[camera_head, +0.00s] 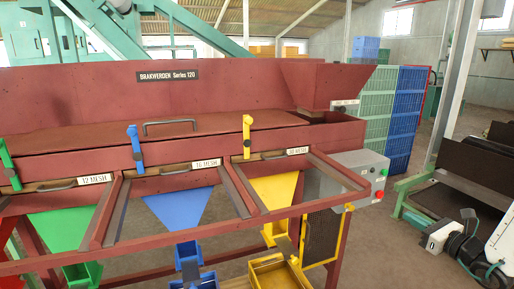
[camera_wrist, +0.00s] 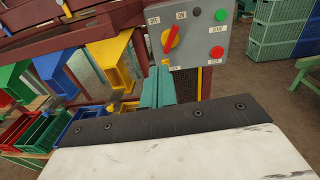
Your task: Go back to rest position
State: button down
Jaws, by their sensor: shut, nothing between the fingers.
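My gripper (camera_wrist: 159,74) shows in the wrist view as two teal fingers pressed together and empty. They point up toward the lower edge of the grey control box (camera_wrist: 201,40); I cannot tell the exact gap. The box has a red lever on a yellow dial (camera_wrist: 172,39), a green button (camera_wrist: 221,14) and a red button (camera_wrist: 216,51). The box also shows in the head view (camera_head: 352,170), on the right end of the red drum sorter (camera_head: 215,85). White and black parts of my arm show at the head view's lower right; the fingers are not clear there.
Green, blue and yellow chutes (camera_head: 274,188) hang along the sorter front, with coloured bins (camera_wrist: 42,131) below. Blue crates (camera_head: 403,115) are stacked behind the box. A green-framed conveyor (camera_head: 470,188) stands at right. Floor shows between it and the sorter.

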jog(key=s+a+r+n+g+y, duration=0.3)
jog(key=s+a+n+g+y, duration=0.1)
jog(key=s+a+n+g, duration=1.2)
jog(key=s+a+r+n+h, duration=0.1)
jog(key=s+r+n+h, duration=0.3)
jog(key=s+n, duration=0.3)
jog(key=s+r+n+t+h, duration=0.1)
jog(key=s+r+n+h, duration=0.4)
jog(key=s+n, duration=0.3)
jog(key=shift+s+a+h, duration=0.4)
jog(key=shift+s+h, duration=0.15)
jog(key=shift+h, duration=0.35)
jog(key=shift+r, duration=0.1)
